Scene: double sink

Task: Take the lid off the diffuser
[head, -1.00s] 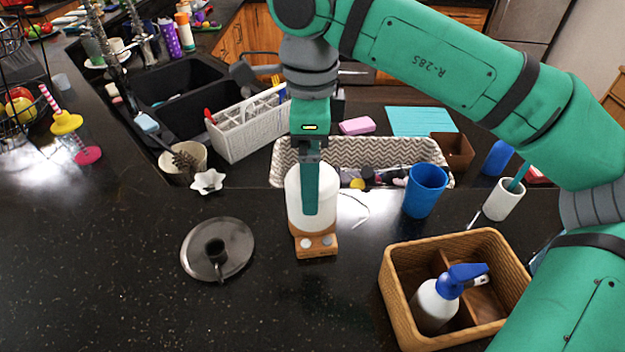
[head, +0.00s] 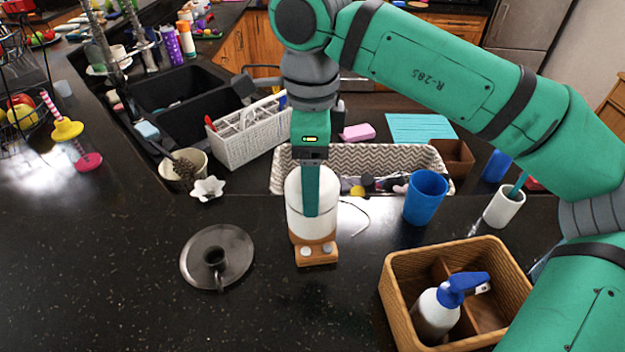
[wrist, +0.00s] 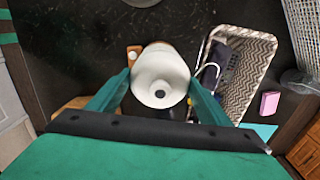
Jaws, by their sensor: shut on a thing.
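The diffuser stands upright on the dark counter. The lid still meets the base, with no gap that I can see. My gripper (head: 312,212) points straight down over the diffuser, and one green finger lies along the near side of the lid. In the wrist view my gripper (wrist: 160,88) has a finger on each side of the white lid (wrist: 158,68), which shows a dark hole in its top. The gripper is shut on the lid.
A wicker basket (head: 395,300) with a spray bottle (head: 436,312) stands front right. A blue cup (head: 425,197) and a patterned tray (head: 400,155) are behind. The counter's front left is clear.

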